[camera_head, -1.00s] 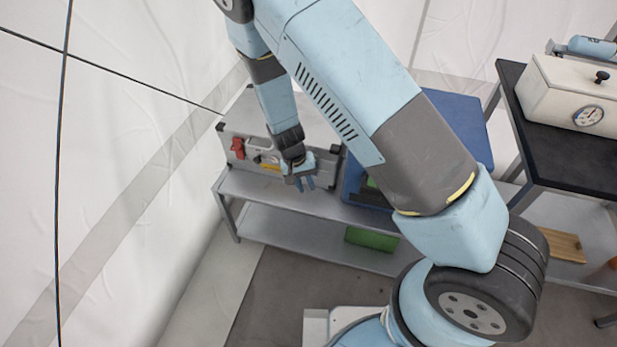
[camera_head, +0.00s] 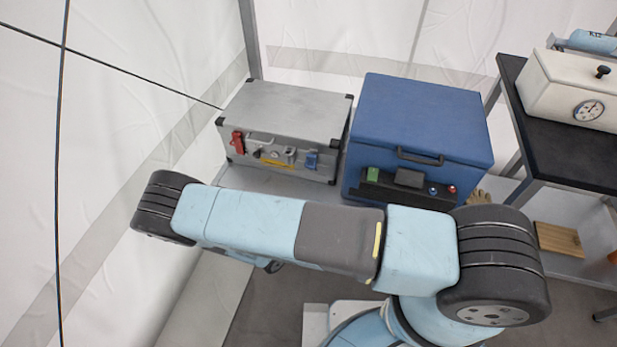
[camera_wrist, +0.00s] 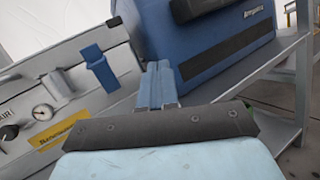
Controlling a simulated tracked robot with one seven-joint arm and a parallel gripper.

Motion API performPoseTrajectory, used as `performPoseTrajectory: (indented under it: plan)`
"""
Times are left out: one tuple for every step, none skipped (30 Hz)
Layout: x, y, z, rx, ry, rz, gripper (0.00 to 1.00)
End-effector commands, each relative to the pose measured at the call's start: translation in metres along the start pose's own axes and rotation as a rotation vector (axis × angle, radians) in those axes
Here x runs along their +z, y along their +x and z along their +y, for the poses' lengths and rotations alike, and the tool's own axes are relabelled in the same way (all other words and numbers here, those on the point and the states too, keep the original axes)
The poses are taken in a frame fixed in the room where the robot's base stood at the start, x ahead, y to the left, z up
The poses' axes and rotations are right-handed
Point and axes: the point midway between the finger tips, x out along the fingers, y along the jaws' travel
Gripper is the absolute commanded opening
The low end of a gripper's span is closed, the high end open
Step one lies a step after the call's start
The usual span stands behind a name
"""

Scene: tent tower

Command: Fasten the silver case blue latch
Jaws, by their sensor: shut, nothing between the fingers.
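The silver case (camera_head: 295,102) stands at the left end of a grey shelf with its lid down. Its blue latch (camera_head: 311,160) is at the right of the front face, and a red latch (camera_head: 238,142) is at the left. In the wrist view the blue latch (camera_wrist: 103,70) is left of my gripper (camera_wrist: 158,72), with a gap between them in the picture. I cannot tell whether the latch is fastened. My gripper's blue fingers are together and empty. In the head view my arm hides the gripper.
A blue box (camera_head: 420,115) with a black handle stands close to the right of the case. It also fills the top of the wrist view (camera_wrist: 160,35). A dark table (camera_head: 560,145) with a white gauge box (camera_head: 575,90) is at the right. Tent walls are behind and left.

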Motion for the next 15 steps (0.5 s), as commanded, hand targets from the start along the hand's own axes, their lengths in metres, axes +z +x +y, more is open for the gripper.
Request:
performPoseTrajectory:
  plan:
    - [-0.007,-0.009,0.004,0.105,-0.019,-0.027,0.00]
    - [-0.010,-0.014,0.007,0.161,-0.027,-0.041,0.00]
    - [-0.013,-0.021,0.012,0.231,-0.034,-0.059,0.00]
    - [-0.016,-0.027,0.014,0.279,-0.038,-0.069,0.00]
    - [-0.018,-0.032,0.017,0.322,-0.041,-0.079,0.00]
    - [-0.021,-0.037,0.019,0.372,-0.045,-0.091,0.00]
    - [-0.023,-0.042,0.021,0.405,-0.046,-0.098,0.00]
    - [-0.024,-0.045,0.022,0.431,-0.047,-0.104,0.00]
    - [-0.026,-0.049,0.023,0.460,-0.047,-0.110,0.00]
    - [-0.026,-0.051,0.024,0.476,-0.047,-0.114,0.00]
    - [-0.027,-0.052,0.025,0.488,-0.047,-0.116,0.00]
    - [-0.028,-0.053,0.025,0.498,-0.047,-0.118,0.00]
    - [-0.028,-0.053,0.026,0.502,-0.047,-0.119,0.00]
    - [-0.028,-0.051,0.027,0.504,-0.046,-0.120,0.00]
    - [-0.027,-0.049,0.029,0.505,-0.046,-0.120,0.00]
